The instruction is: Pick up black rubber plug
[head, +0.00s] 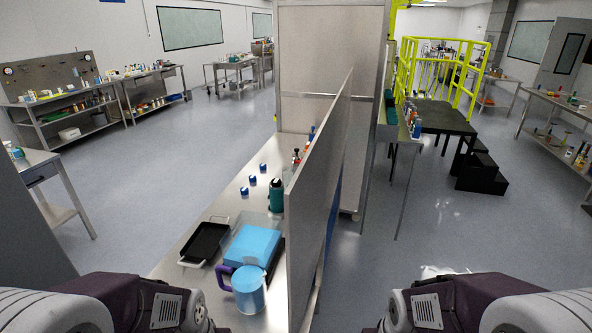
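I cannot make out a black rubber plug for certain in the head view. Small dark items stand on the steel table (190,283) near the upright panel, but they are too small to tell apart. Links of my two arms show at the bottom left and bottom right corners. Neither gripper is in view, so I cannot see whether they hold anything.
The table holds a black tray (207,241), a blue box (252,246), a light-blue jug (249,289), a dark green bottle (276,196) and several blue-capped items. A tall grey panel (318,180) borders its right side. Floor at left is open.

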